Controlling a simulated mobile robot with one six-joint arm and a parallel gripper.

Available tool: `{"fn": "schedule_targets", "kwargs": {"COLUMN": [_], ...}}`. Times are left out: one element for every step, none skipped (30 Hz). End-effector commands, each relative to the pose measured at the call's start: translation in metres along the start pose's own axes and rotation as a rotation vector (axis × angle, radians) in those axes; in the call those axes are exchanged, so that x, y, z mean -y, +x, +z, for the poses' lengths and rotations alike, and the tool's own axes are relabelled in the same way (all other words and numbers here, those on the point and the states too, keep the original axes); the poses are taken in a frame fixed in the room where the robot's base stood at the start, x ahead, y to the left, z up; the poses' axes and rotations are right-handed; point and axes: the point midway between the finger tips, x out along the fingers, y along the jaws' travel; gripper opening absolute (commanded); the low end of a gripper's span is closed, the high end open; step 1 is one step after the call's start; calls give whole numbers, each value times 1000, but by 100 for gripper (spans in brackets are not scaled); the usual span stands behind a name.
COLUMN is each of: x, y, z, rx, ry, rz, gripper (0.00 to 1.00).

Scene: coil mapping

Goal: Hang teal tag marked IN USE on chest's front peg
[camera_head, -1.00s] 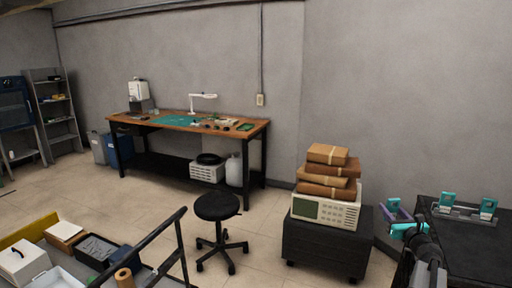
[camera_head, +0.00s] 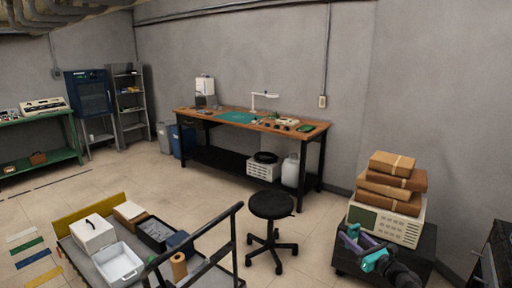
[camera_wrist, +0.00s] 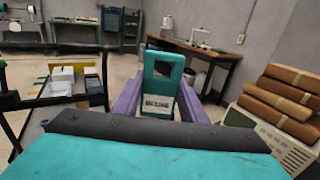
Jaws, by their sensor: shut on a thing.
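My gripper (camera_head: 358,241), with purple fingers and a teal body, is at the lower right of the head view. In the wrist view my gripper (camera_wrist: 158,100) is shut on a teal tag (camera_wrist: 163,70). The tag stands upright between the fingers, with a hole near its top and a white label on its lower part. The label's lettering is blurred and looks longer than IN USE. The tag shows small in the head view (camera_head: 353,231). A dark cabinet (camera_head: 494,258) is cut off at the right edge; I cannot tell whether it is the chest. No peg is visible.
Wrapped parcels (camera_head: 392,182) sit on a cream instrument (camera_head: 399,226) beside my gripper. A black stool (camera_head: 271,207) and a cart (camera_head: 207,277) with boxes stand ahead. A wooden workbench (camera_head: 310,132) lines the wall. Open floor (camera_head: 110,180) lies to the left.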

Motion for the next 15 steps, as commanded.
{"fn": "schedule_targets", "kwargs": {"x": [-22,-33,-49,-60,-72,-87,-98,-110,-125,-137,-149,-162,-170,-176,-183], "y": [6,9,12,14,16,18,18,19,18,17,15,11,7,3,-2], "z": [-3,-5,-6,-8,-9,-10,-10,-11,-12,-12,-12,-11,-10,-9,-6], "rx": [-1,-1,-1,-1,-1,-1,0,0,0,0,-1,0,0,0,0], "ry": [1,1,1,1,0,0,0,0,0,0,0,0,0,0,-1], "rz": [41,64,96,119,145,176,203,228,263,292,319,355,380,401,429], "gripper": [17,17,17,17,17,17,17,17,17,17,17,17,17,17,17]}}
